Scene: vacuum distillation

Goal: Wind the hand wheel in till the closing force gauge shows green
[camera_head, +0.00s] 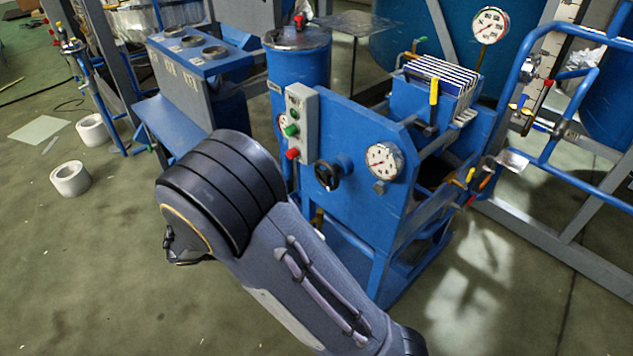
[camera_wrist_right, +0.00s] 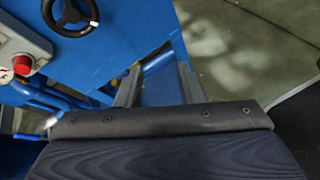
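The black hand wheel (camera_head: 328,173) sits on the front of the blue press frame (camera_head: 355,215). It also shows at the top left of the right wrist view (camera_wrist_right: 70,14). A round white gauge (camera_head: 384,161) is just right of the wheel; its reading is too small to tell. My right arm crosses the head view in front of the frame, and its gripper is not clearly visible there. In the right wrist view my right gripper (camera_wrist_right: 157,75) has its two fingers apart with nothing between them, away from the wheel. My left gripper is not in view.
A grey button box (camera_head: 301,122) with red and green buttons is left of the wheel. Another gauge (camera_head: 490,25) stands above the white plates (camera_head: 440,75). Blue pipe railing (camera_head: 570,110) is at the right. White rings (camera_head: 70,178) lie on the open floor at left.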

